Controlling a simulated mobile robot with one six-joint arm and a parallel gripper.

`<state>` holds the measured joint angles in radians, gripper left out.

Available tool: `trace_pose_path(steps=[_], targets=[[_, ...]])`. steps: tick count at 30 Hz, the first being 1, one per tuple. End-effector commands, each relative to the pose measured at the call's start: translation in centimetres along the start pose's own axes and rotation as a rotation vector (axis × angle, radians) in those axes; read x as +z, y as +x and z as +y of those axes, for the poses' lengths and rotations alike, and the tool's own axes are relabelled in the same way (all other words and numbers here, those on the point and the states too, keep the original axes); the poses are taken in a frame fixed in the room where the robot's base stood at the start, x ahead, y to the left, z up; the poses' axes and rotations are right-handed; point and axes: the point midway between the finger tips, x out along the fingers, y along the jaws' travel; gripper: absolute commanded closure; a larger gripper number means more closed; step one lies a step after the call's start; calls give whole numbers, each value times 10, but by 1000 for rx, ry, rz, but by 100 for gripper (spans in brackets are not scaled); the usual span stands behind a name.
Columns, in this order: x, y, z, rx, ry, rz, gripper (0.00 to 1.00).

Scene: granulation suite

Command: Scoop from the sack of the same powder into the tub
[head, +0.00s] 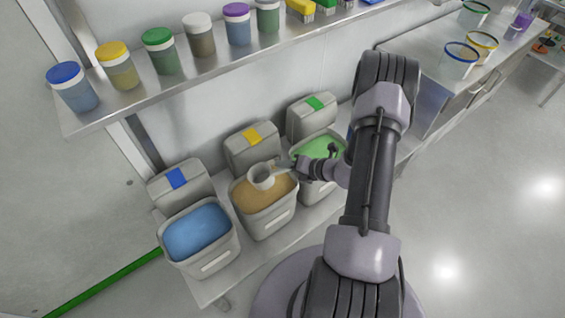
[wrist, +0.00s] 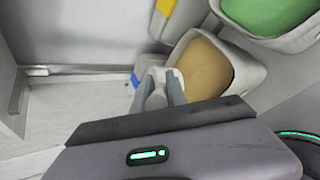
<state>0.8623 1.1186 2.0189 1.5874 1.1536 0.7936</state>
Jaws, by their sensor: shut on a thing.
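Three open grey bins hold powder on a low shelf: blue (head: 197,232), tan (head: 268,196) and green (head: 325,148). I see bins, not sacks. My gripper (head: 284,168) is shut on a pale scoop (head: 262,177), which is over the back part of the tan bin; whether it touches the powder I cannot tell. In the wrist view, my gripper's fingers (wrist: 162,88) hold the scoop beside the tan powder (wrist: 203,68). Clear tubs with blue (head: 459,62), yellow (head: 481,46) and green (head: 474,14) rims stand on the bench at the upper right.
Lids with blue (head: 176,178), yellow (head: 252,136) and green (head: 315,103) labels stand behind the bins. An upper shelf (head: 130,103) with lidded jars overhangs them. Open floor (head: 470,210) lies to the right.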

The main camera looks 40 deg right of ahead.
Motion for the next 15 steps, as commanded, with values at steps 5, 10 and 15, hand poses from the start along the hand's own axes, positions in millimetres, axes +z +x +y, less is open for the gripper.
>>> trace_pose_path(steps=[5, 10, 15], targets=[[-8, 12, -14, -26, -11, 6, 100], [-15, 23, -25, -50, -21, 12, 100], [-21, 33, -36, -75, -30, 17, 100]])
